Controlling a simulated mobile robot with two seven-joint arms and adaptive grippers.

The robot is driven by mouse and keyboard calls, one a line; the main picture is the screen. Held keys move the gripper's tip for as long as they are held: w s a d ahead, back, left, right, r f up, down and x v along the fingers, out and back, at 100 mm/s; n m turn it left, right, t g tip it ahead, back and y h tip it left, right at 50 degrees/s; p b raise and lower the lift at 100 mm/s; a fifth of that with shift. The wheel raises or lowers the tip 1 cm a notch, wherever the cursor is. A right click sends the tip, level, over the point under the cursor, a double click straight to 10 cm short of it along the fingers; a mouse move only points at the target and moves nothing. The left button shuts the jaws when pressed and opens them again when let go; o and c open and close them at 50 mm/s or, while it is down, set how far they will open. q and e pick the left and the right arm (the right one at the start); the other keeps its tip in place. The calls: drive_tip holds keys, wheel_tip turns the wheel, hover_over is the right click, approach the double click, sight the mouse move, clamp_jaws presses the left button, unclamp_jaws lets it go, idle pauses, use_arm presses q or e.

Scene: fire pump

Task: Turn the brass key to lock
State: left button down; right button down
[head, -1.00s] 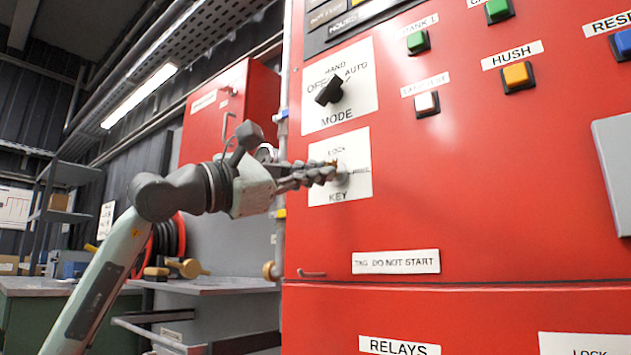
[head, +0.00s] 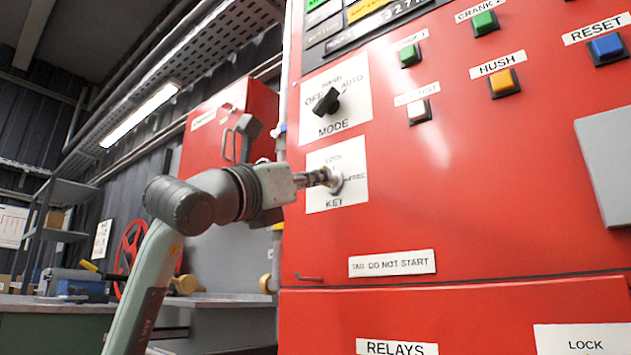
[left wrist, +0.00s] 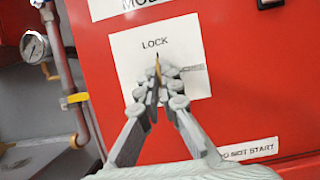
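The brass key (left wrist: 157,62) shows as a thin upright edge between my left fingertips in the left wrist view, below the word LOCK. My left gripper (left wrist: 160,88) is closed around it at the white KEY plate (left wrist: 190,45). In the head view my left gripper (head: 322,178) reaches in from the left to the round key switch (head: 336,181) on the KEY plate (head: 350,196). The fingers hide most of the key and the switch face. My right gripper is not in view.
The red panel (head: 460,215) carries a black MODE knob (head: 327,102) above the key and several push buttons to the right. A grey box (head: 606,165) sits at the right edge. A pipe with a gauge (left wrist: 34,45) runs left of the panel.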

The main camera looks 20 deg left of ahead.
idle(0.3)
use_arm(q)
drive_tip(key=c, duration=1.7)
unclamp_jaws()
drive_tip(key=shift+c, duration=0.2)
drive_tip(key=v, duration=1.2)
